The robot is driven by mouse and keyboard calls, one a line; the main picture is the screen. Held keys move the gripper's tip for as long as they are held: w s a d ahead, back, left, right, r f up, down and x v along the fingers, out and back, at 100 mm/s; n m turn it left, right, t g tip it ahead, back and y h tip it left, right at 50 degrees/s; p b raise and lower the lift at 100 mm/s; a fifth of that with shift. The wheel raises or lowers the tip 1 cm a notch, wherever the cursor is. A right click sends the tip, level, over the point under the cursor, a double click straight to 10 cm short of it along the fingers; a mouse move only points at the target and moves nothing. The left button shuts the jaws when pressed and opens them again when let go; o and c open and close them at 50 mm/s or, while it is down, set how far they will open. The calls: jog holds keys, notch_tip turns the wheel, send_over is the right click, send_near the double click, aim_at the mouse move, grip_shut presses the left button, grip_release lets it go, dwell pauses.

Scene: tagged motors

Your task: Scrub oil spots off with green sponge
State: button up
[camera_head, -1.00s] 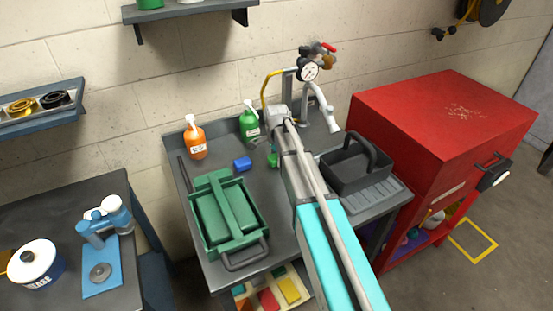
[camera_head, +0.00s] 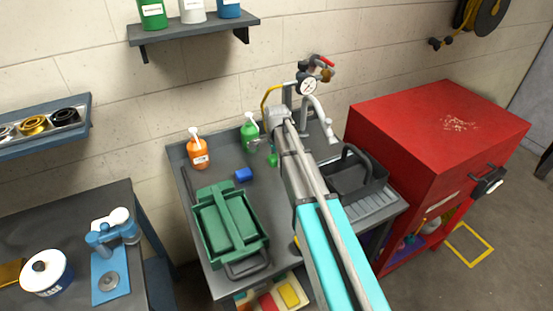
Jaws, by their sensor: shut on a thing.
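My gripper (camera_head: 268,149) is over the back of the grey workbench (camera_head: 186,172), partly hidden by my arm. It is shut on a small green thing (camera_head: 272,160), which looks like the green sponge. Little of the sponge shows, and I cannot tell whether it touches the bench top. A blue block (camera_head: 243,174), like another sponge, lies on the bench to the left of my gripper. I cannot make out any oil spots on the bench; my arm covers part of it.
An orange bottle (camera_head: 198,152) and a green bottle (camera_head: 250,135) stand at the back. A green toolbox (camera_head: 212,248) is front left. A dark grey caddy (camera_head: 356,184) sits right of my arm, beside a red cabinet (camera_head: 420,149). A gauge (camera_head: 307,86) and faucet rise behind.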

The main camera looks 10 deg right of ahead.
jog(key=shift+r, duration=0.1)
jog(key=shift+r+p, duration=1.45)
jog(key=shift+p, duration=0.1)
